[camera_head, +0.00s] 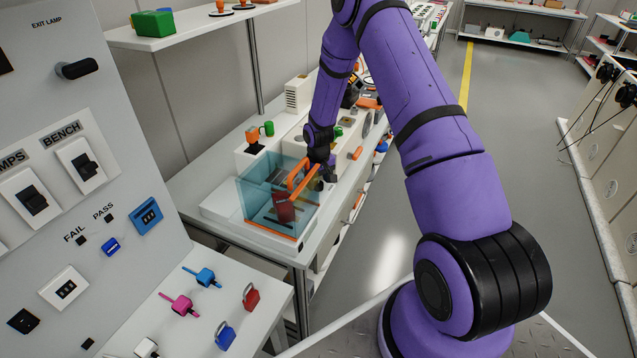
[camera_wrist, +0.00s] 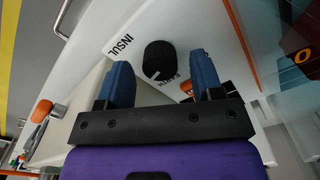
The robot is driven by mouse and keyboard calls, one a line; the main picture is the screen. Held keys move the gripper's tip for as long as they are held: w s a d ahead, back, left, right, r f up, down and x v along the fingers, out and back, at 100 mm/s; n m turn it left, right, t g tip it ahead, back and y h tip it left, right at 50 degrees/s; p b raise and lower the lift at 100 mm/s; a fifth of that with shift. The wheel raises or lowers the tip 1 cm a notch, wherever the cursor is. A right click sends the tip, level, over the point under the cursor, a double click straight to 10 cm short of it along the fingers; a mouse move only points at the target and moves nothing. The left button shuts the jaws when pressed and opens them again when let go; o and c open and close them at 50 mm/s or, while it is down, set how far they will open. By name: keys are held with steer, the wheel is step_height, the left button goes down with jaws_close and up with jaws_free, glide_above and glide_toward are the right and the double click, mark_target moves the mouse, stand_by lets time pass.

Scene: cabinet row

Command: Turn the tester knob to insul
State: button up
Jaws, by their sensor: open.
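The tester knob (camera_wrist: 158,60) is a round black knob on a white panel in the wrist view. A small white mark shows at its lower edge. The label INSUL (camera_wrist: 123,41) is to its upper left, and a partly hidden label that seems to read EARTH (camera_wrist: 182,68) is to its lower right. My gripper (camera_wrist: 160,66) is open, with one blue finger on each side of the knob in the picture. The knob seems to lie beyond the fingertips; I cannot tell whether they touch it. In the head view my gripper (camera_head: 326,172) is small and partly hidden, and I cannot make out the knob.
A clear teal box (camera_head: 255,200) with an orange handle stands on the bench (camera_head: 205,182), right beside my gripper. A dark red item (camera_head: 284,206) is inside it. A grey panel with switches (camera_head: 85,165) rises at the left. The aisle floor (camera_head: 500,130) is clear.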

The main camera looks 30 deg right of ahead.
step_height(320, 180, up, 10)
stand_by(0.4)
stand_by(0.4)
steer(key=s+a+r+t, duration=0.15)
steer(key=s+r, duration=0.25)
steer(key=r, duration=0.5)
steer(key=s+a+r, duration=0.3)
steer(key=r, duration=0.6)
steer(key=s+a+r+t, duration=0.15)
steer(key=s+r, duration=0.25)
steer(key=r, duration=0.5)
steer(key=s+a+r, duration=0.2)
steer(key=s+r, duration=0.1)
steer(key=s, duration=0.5)
steer(key=s+a+r+t, duration=0.1)
steer(key=s+r, duration=0.3)
steer(key=s, duration=0.5)
steer(key=s+a+r+t, duration=0.1)
steer(key=s+a+r, duration=0.1)
steer(key=s, duration=0.6)
steer(key=shift+s+a+r+m, duration=0.2)
steer(key=shift+a+r+m, duration=0.15)
steer(key=shift+r, duration=0.4)
